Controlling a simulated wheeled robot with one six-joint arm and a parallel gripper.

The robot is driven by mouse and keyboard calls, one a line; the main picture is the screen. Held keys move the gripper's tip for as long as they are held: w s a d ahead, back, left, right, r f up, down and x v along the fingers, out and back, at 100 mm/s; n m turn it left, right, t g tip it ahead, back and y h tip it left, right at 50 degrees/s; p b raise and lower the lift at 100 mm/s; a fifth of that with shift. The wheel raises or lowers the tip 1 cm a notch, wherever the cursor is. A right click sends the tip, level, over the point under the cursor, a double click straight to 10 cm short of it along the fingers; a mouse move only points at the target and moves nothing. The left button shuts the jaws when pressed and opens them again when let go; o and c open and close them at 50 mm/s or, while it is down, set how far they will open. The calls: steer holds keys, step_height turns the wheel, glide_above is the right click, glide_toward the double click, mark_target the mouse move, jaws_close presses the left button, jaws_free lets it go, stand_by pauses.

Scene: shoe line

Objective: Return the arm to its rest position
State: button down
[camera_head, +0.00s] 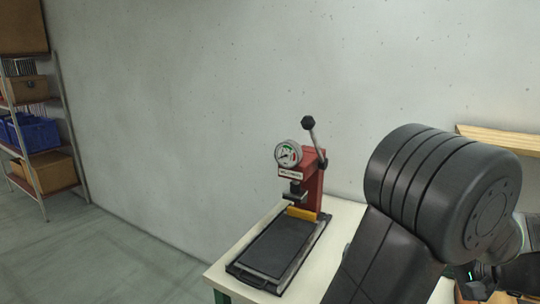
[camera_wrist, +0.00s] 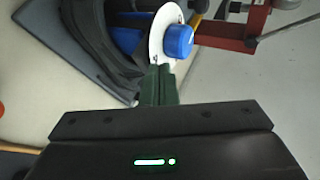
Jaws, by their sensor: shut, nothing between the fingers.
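My gripper (camera_wrist: 160,72) shows in the wrist view with its two dark green fingers together and nothing between them. Its black body with a green light lies across the bottom of that view. In the head view my black arm (camera_head: 420,190) rises at the right, bent at a large round joint. A dark part with a green light shows low at the right edge there; the fingertips cannot be made out. In the wrist view a white disc with a blue cap (camera_wrist: 179,41) lies just beyond the fingertips in the picture; I cannot tell whether they touch.
A red press (camera_head: 311,180) with a dial, black lever and black plate (camera_head: 270,248) stands on a pale table (camera_head: 225,268), left of my arm. A shelf (camera_head: 65,120) with boxes and a blue bin stands far left. Open floor lies between shelf and table.

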steer(key=shift+s+f+b, duration=0.1)
steer(key=shift+f+b, duration=0.2)
steer(key=shift+f, duration=0.65)
